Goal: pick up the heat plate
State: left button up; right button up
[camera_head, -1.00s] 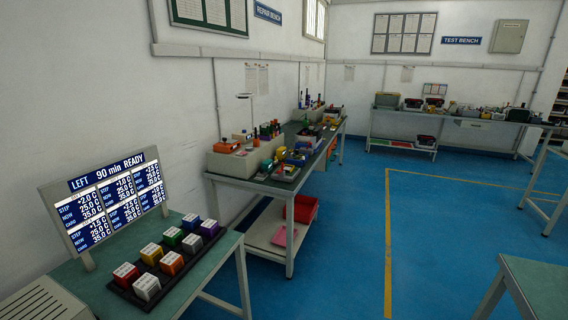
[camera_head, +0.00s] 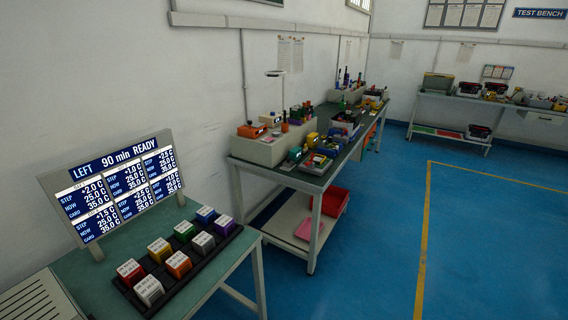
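Nothing in view is plainly marked as the heat plate, and I cannot tell which item it is. A dark tray (camera_head: 207,262) lies on the green-topped table (camera_head: 84,272) at the lower left. A display board (camera_head: 122,190) reading "LEFT 90 min READY" stands behind the tray. Neither of my grippers is in view.
A grey slatted box (camera_head: 38,303) is at the lower left corner. A cluttered workbench (camera_head: 318,168) stands along the wall, with a red bin (camera_head: 332,203) on its lower shelf. The test bench (camera_head: 452,99) is at the back. The blue floor (camera_head: 372,260) is clear.

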aim_at(289, 164)
jog(key=i+l+u, duration=0.15)
jog(key=i+l, duration=0.25)
jog(key=i+l+u, duration=0.15)
jog(key=i+l, duration=0.25)
jog(key=i+l+u, duration=0.15)
jog(key=i+l, duration=0.2)
jog(key=l, duration=0.2)
